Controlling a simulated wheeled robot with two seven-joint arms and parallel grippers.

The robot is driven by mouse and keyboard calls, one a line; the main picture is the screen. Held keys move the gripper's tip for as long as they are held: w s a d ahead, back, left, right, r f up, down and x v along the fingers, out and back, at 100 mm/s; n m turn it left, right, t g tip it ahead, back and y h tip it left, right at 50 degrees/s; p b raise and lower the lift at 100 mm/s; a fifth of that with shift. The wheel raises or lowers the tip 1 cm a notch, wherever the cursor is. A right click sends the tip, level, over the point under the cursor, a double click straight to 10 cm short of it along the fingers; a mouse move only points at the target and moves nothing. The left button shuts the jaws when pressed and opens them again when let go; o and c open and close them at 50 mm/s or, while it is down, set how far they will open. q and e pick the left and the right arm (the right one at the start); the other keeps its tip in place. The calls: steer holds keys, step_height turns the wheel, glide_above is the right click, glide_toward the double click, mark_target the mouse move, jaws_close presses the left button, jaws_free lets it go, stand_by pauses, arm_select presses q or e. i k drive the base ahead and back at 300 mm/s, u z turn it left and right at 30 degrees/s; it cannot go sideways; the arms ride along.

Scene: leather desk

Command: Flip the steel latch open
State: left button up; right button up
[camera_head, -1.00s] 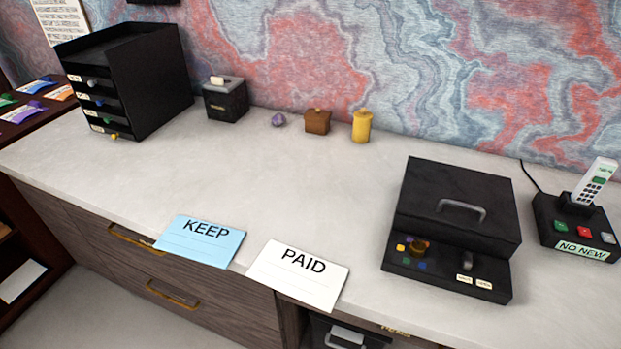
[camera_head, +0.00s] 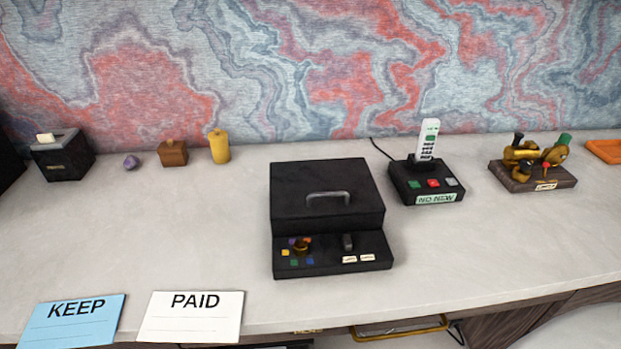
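A black box (camera_head: 322,180) stands on the pale desktop near the middle of the head view. A grey metal handle (camera_head: 328,195) sits on its sloped lid, which is down. On the lower front ledge there is a brass-coloured knob (camera_head: 301,247) ringed by small coloured squares. To its right a small dark upright piece (camera_head: 347,242) stands above two white labels (camera_head: 358,259). It may be the steel latch, but it is too small to tell its position. Neither of my grippers is in view.
A phone on a black base (camera_head: 427,183) stands right of the box, and a wooden stand (camera_head: 533,178) is further right. A KEEP card (camera_head: 72,322) and a PAID card (camera_head: 191,318) lie at the front left. The desktop around the box is mostly clear.

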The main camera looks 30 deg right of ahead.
mark_target(347, 241)
steer(key=u, duration=0.85)
steer(key=k, duration=0.65)
steer(key=z, duration=0.65)
